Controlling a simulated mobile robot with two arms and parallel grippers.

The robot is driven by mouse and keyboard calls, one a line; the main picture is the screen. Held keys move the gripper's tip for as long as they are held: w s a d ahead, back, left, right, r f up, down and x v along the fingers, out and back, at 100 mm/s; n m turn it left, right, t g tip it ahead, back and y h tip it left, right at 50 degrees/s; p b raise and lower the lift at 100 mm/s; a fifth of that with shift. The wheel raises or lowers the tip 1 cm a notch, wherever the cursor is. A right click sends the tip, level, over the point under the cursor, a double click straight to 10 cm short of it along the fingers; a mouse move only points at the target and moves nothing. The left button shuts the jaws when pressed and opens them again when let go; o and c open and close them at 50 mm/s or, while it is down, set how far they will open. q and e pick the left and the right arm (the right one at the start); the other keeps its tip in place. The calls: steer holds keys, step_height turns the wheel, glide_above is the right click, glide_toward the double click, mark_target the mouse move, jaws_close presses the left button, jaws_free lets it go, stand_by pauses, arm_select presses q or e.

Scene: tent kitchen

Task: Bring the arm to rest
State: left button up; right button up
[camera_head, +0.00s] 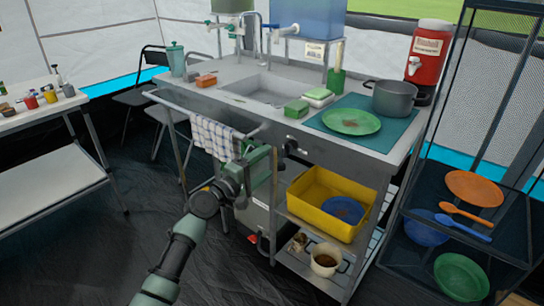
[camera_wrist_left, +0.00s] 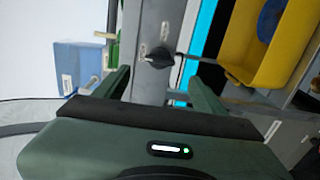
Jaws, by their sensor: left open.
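My left arm comes in from the bottom of the head view, and its green gripper (camera_head: 268,160) is in front of the metal sink unit. In the left wrist view the two fingers of the left gripper (camera_wrist_left: 163,88) are apart with nothing held between them. A black knob (camera_wrist_left: 159,58) on the unit's front panel shows beyond and between the fingers; it also shows in the head view (camera_head: 290,148), just right of the gripper. I cannot tell how far the fingers are from the panel. My right gripper is in neither view.
The sink unit (camera_head: 225,75) bears a green plate (camera_head: 351,121) and a grey pot (camera_head: 390,98). A checked towel (camera_head: 212,137) hangs left of the gripper. A yellow bin (camera_head: 318,213) sits on the shelf to the right. Open floor (camera_head: 90,250) lies at left.

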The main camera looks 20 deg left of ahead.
arm_select(q)
steer(key=shift+s+a, duration=0.15)
steer(key=shift+s, duration=0.2)
